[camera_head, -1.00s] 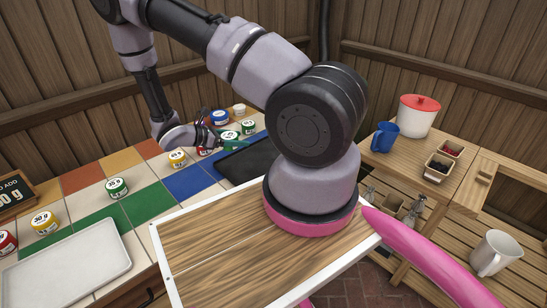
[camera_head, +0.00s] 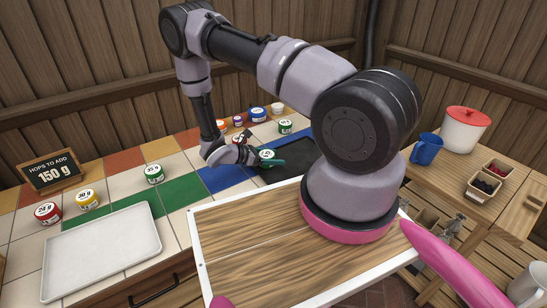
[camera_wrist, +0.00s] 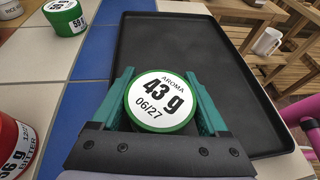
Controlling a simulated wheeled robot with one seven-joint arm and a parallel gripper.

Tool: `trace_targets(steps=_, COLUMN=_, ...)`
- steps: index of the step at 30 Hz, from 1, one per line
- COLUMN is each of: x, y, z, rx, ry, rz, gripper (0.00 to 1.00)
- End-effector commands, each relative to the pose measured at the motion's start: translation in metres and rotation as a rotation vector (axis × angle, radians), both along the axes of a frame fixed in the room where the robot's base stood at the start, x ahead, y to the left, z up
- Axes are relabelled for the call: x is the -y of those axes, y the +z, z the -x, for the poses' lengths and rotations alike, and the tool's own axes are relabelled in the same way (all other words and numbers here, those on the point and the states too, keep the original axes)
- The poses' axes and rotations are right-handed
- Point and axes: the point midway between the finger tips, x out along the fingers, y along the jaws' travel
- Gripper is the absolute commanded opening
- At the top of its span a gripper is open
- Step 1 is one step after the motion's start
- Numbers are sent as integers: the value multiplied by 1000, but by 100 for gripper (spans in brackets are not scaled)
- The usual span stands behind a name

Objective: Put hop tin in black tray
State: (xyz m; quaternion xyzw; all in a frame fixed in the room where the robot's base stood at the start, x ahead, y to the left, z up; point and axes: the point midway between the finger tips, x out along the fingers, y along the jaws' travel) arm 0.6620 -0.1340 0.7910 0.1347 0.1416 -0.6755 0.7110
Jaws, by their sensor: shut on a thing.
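The green hop tin, labelled AROMA 43 g (camera_wrist: 160,98), is between the two green fingers of my gripper (camera_wrist: 162,100) in the wrist view. My gripper is shut on it. In the head view the tin (camera_head: 267,154) shows beside my gripper (camera_head: 258,158), at the left part of the black tray (camera_head: 292,160). In the wrist view the black tray (camera_wrist: 225,75) spreads behind and right of the tin, and the tin overlaps its near left part. How high the tin is above the tray floor I cannot tell. My arm hides the tray's right part in the head view.
A green tin (camera_head: 285,127) and a blue tin (camera_head: 258,114) stand behind the tray. A white tray (camera_head: 100,250) lies at the left. A sign (camera_head: 50,172) reads 150 g.

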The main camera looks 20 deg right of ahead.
Motion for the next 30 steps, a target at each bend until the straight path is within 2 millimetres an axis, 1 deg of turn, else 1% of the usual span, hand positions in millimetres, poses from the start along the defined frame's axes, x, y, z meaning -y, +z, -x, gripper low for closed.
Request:
trace_targets(steps=5, x=0, y=-2, z=0, rx=-1, ry=-1, rz=1, gripper=21)
trace_targets(steps=6, x=0, y=-3, z=0, rx=-1, ry=-1, rz=1, gripper=81)
trace_targets(steps=7, x=0, y=-2, z=0, rx=0, ry=-1, rz=1, gripper=93)
trace_targets(steps=8, x=0, y=-2, z=0, rx=0, ry=-1, rz=0, gripper=100)
trace_targets(steps=17, x=0, y=1, z=0, rx=0, ry=-1, rz=0, gripper=100)
trace_targets(steps=19, x=-6, y=3, z=0, rx=1, ry=2, rz=-1, gripper=100)
trace_targets(steps=23, x=-27, y=12, z=1, rx=2, ry=2, rz=0, gripper=100)
trace_targets(steps=30, x=-76, y=32, z=3, rx=3, ry=4, rz=-1, gripper=100)
